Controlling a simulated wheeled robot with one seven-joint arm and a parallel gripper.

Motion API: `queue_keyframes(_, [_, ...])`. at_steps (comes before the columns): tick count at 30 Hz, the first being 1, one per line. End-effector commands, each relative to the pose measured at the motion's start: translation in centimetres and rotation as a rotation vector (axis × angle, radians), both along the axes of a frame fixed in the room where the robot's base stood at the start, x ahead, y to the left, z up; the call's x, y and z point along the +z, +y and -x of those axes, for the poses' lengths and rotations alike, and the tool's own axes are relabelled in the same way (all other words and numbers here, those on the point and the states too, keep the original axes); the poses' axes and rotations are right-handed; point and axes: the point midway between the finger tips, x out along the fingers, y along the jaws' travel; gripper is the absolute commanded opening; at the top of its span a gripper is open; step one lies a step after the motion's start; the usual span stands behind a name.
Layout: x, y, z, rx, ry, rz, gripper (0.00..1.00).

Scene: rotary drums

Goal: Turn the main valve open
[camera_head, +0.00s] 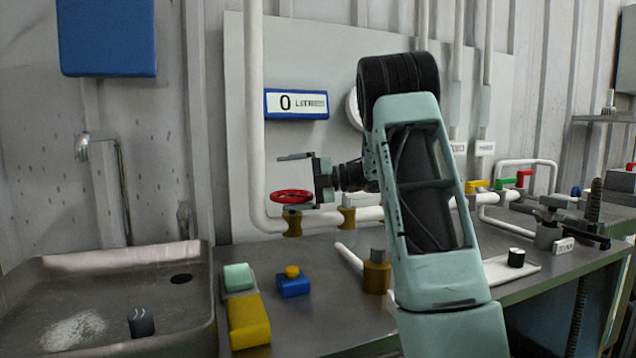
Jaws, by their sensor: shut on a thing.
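The main valve's red handwheel (291,197) lies flat above the white pipe on the left part of the bench, over a brass fitting (292,221). My gripper (300,182) reaches in from the right at the wheel's right side. One finger shows above the wheel and the other low against its right rim. It is shut on the red wheel, though the exact contact is hard to see. A display (297,104) above reads "0" with a "Liters"-like label.
Levers in yellow (477,185), green (507,183) and red (524,178) line the pipes at the right. A sink (90,262) is at the left. A blue block with a yellow knob (293,284), a yellow-and-green block (246,308) and a brass cylinder (377,274) stand on the bench.

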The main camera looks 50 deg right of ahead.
Motion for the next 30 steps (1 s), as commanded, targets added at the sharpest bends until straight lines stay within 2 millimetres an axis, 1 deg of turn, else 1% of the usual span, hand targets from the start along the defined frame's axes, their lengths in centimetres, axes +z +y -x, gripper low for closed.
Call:
queue_keyframes(1, [1.6, -0.4, 0.5, -0.003, -0.029, 0.007, 0.82])
queue_keyframes(22, [1.3, -3.3, 4.4, -0.007, -0.03, 0.012, 0.81])
queue_keyframes(30, [1.3, -4.3, 5.9, -0.007, -0.03, 0.012, 0.77])
